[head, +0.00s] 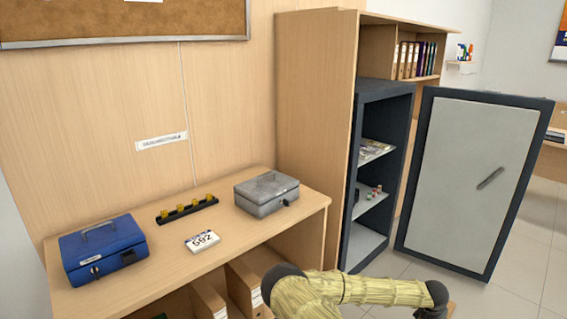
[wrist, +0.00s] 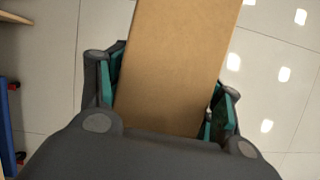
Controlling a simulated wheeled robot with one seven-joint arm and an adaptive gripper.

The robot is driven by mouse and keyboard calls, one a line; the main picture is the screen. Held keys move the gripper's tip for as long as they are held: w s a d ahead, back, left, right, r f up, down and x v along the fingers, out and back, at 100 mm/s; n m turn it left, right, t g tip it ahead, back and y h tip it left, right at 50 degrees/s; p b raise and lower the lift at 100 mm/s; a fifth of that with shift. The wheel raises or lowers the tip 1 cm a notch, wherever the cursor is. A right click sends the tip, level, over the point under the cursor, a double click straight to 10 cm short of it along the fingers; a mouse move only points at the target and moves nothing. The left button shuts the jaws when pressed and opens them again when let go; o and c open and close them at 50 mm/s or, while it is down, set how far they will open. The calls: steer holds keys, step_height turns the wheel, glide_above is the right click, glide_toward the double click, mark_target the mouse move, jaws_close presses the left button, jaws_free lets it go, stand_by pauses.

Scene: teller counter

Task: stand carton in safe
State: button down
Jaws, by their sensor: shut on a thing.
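A brown carton (wrist: 178,65) fills the middle of the wrist view, between the two teal-lined fingers of my gripper (wrist: 165,105). My gripper is shut on it, over a tiled floor. In the head view a small brown piece, perhaps the carton, shows at the bottom edge by the end of my arm; most of it is out of frame. The dark grey safe (head: 378,170) stands beside the wooden cabinet. Its grey door (head: 470,180) is wide open to the right. Its shelves hold papers (head: 372,150) and small items (head: 375,191); its bottom level looks bare.
The wooden counter (head: 130,270) carries a blue cash box (head: 103,250), a grey cash box (head: 266,194), a number card (head: 202,241) and a black strip with yellow pieces (head: 187,209). Binders (head: 414,60) stand on the shelf behind the safe. Floor is clear before the safe.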

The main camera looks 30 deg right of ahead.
steer(key=w+a+f+m+g+y, duration=0.1)
steer(key=w+a+f+m+g, duration=0.15)
steer(key=a+m, duration=0.55)
steer(key=w+a+f+m+g+y, duration=0.15)
steer(key=a+f+m, duration=0.3)
steer(key=a, duration=0.75)
steer(key=w+a+r+m, duration=0.2)
steer(key=w+a, duration=0.2)
steer(key=a, duration=0.4)
steer(key=w+a+r+m, duration=0.1)
steer(key=w+a+m, duration=0.1)
steer(key=w+a, duration=0.35)
steer(key=w+a+r, duration=0.2)
steer(key=a+r, duration=0.4)
steer(key=a, duration=0.4)
steer(key=w+a+r+m+y, duration=0.1)
steer(key=w+a+r, duration=0.2)
steer(key=a+r, duration=0.4)
steer(key=w+a+r+m+y, duration=0.1)
steer(key=w+a+r, duration=0.2)
steer(key=a+r, duration=0.4)
steer(key=a, duration=0.7)
steer(key=shift+w+r+g+p, duration=0.2)
steer(key=shift+w+g+p, duration=0.1)
steer(key=shift+g, duration=0.1)
steer(key=shift+a+f+m, duration=0.1)
steer(key=shift+m, duration=0.15)
